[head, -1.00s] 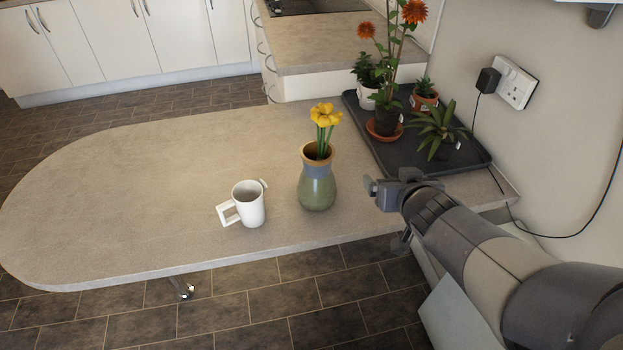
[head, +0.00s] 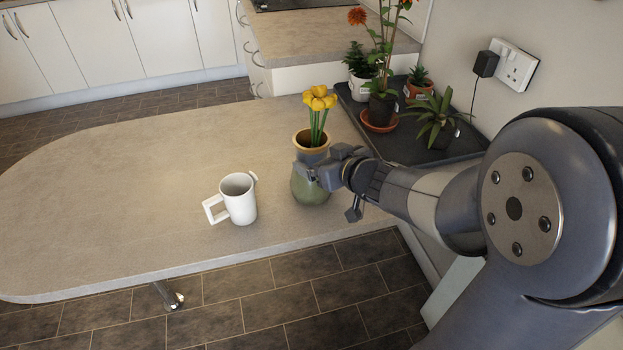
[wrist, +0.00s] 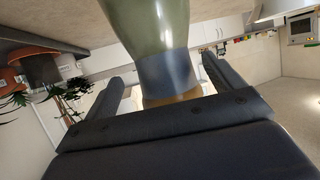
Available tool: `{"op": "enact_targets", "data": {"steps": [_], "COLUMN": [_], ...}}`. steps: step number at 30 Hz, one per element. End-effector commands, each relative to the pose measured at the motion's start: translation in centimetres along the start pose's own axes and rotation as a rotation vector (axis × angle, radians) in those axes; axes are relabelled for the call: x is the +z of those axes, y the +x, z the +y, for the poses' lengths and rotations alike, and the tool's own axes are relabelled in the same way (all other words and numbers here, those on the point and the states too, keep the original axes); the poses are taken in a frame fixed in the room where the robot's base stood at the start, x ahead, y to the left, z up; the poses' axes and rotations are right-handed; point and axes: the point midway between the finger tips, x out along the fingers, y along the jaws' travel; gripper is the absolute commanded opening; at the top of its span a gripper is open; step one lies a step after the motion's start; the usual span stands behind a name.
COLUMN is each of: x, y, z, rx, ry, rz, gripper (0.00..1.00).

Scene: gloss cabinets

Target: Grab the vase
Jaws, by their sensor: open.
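The vase (head: 309,188) stands upright on the counter, green below with a blue-grey band, a tan rim and yellow flowers in it. My gripper (head: 310,172) is at the vase, in front of its middle in the head view, hiding part of its right side. In the wrist view the vase (wrist: 163,30) appears upside down, between the two spread fingers of my gripper (wrist: 160,80). The fingers are open, with gaps showing beside the vase's neck. I cannot tell whether either finger touches it.
A white mug (head: 238,199) stands on the counter (head: 130,190) left of the vase. A dark tray (head: 408,146) with several potted plants lies behind and right, by the wall with a socket (head: 513,66). The counter's left part is clear.

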Motion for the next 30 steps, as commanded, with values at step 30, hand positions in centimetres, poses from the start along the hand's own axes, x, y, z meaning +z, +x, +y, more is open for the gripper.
{"op": "enact_targets", "data": {"steps": [30], "x": [-0.3], "y": [4.0], "z": [-0.4], "rx": [0.000], "ry": [0.000], "rz": [-0.001], "gripper": [0.50]}}
